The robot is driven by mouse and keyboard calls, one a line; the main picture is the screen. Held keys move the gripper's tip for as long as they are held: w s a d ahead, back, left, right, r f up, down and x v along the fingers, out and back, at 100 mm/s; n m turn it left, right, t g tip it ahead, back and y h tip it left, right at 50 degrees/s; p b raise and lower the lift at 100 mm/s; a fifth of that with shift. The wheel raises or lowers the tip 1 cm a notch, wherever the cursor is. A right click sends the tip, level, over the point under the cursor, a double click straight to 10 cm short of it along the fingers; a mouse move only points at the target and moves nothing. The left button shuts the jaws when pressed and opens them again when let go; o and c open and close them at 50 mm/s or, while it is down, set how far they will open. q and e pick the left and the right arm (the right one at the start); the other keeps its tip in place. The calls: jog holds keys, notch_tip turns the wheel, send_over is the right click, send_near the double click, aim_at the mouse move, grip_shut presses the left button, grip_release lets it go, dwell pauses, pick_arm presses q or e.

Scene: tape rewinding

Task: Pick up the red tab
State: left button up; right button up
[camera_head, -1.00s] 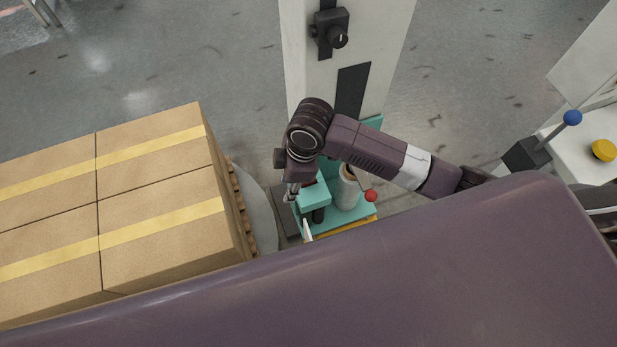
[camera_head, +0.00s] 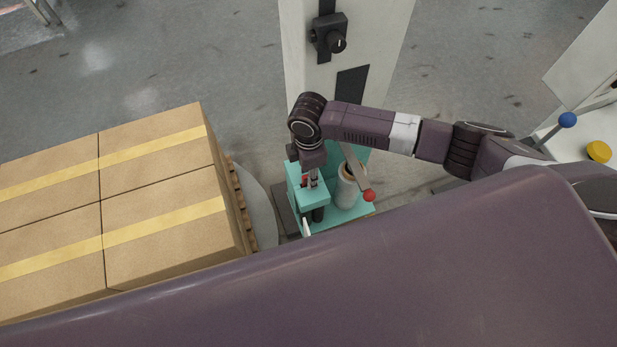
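The red tab (camera_head: 304,181) shows as a small patch of red on top of the teal block (camera_head: 313,197) of the wrapping machine. My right gripper (camera_head: 311,184) points down right over this block, its fingertips beside the red patch and partly covering it. The fingers are too small to tell whether they are apart or closed, or whether they touch the tab. My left gripper is not in view.
A roll of film (camera_head: 347,190) stands right of the teal block, with a red-knobbed lever (camera_head: 362,178) by it. Taped cardboard boxes (camera_head: 160,190) on a pallet fill the left. A pale column (camera_head: 370,45) rises behind.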

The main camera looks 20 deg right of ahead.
jog(key=shift+f, duration=0.55)
grip_shut()
jog(key=shift+r, duration=0.15)
